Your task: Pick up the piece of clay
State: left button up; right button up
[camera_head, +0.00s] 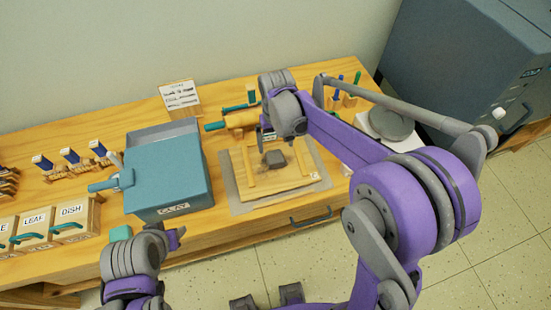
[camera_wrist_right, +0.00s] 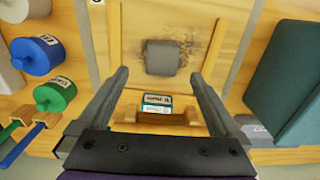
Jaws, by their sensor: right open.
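The piece of clay is a small dark grey lump (camera_head: 275,158) on a wooden board (camera_head: 292,178). In the right wrist view the clay (camera_wrist_right: 161,57) lies just ahead of the fingertips, in line with the gap between them. My right gripper (camera_wrist_right: 159,76) is open and empty, above the board. In the head view the right gripper (camera_head: 266,138) points down just behind the clay, partly hidden by its own wrist. My left gripper (camera_head: 176,237) is low at the left, in front of the table; its jaw gap does not show clearly.
A teal box labelled CLAY (camera_head: 168,172) stands left of the board. A wooden roller (camera_head: 240,119) lies behind it. A grey round disc (camera_head: 391,124) is at the right, below my forearm. Labelled drawers (camera_head: 73,219) are at the left. Blue and green cylinders show in the wrist view.

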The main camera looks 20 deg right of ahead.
aim_at(275, 156)
jog(key=f, duration=0.5)
jog(key=shift+a+f, duration=0.2)
jog(key=shift+f, duration=0.2)
jog(key=shift+s, duration=0.1)
jog(key=shift+c, duration=0.2)
jog(key=shift+r, duration=0.1)
grip_shut()
